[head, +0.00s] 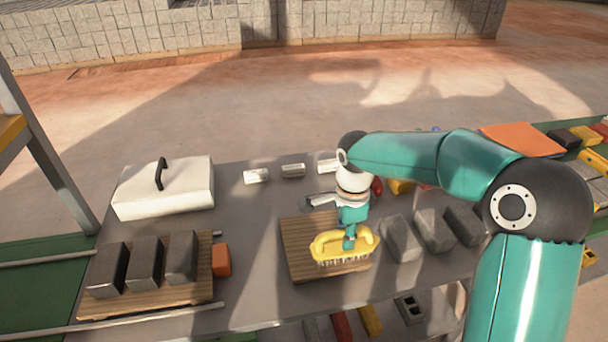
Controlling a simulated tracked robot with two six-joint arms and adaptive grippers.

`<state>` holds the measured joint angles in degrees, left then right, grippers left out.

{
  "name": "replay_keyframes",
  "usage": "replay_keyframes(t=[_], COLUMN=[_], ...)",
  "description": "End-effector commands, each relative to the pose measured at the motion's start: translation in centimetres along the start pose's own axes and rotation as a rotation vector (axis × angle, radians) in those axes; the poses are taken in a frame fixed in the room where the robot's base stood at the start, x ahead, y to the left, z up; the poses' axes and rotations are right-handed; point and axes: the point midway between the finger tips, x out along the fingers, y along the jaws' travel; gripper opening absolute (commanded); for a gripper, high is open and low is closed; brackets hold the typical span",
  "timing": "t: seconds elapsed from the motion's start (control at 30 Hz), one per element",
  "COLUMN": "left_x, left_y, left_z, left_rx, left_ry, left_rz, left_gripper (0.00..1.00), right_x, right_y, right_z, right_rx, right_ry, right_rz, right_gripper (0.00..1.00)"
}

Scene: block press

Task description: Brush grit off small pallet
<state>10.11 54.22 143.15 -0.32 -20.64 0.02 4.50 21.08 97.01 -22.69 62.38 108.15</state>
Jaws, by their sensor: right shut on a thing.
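The small wooden pallet (297,251) lies on the grey table at the middle front. My right gripper (349,241) points down over the pallet's right half and is shut on the yellow handle of a brush (327,244). The brush's pale bristles point down at the pallet's front right part; I cannot tell whether they touch it. No grit is clear on the bare wood at this size; the part under the brush is hidden. My left gripper is not in view.
A larger pallet (205,293) with dark grey blocks (146,263) is at left, beside an orange block (221,260). A white lidded box (165,187) stands behind it. Grey blocks (402,238) stand right of the small pallet. Small pale cylinders (257,176) lie behind. Bare table (247,222) lies between.

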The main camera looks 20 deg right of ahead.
Motion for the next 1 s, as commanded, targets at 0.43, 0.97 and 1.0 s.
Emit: replay_keyframes(t=[0.43, 0.97, 1.0], left_x=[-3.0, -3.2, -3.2], left_y=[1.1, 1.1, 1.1], left_z=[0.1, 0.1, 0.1], left_rx=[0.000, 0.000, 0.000], left_ry=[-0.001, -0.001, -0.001], left_rz=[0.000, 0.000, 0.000], left_gripper=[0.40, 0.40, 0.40], right_x=[-4.3, -4.7, -4.7], right_y=[-0.1, -0.1, -0.1], right_z=[0.0, 0.0, 0.0], right_rx=[-0.001, 0.000, 0.000], right_ry=[0.000, 0.000, 0.000], right_rz=[-0.003, -0.003, -0.003], right_gripper=[0.00, 0.00, 0.00])
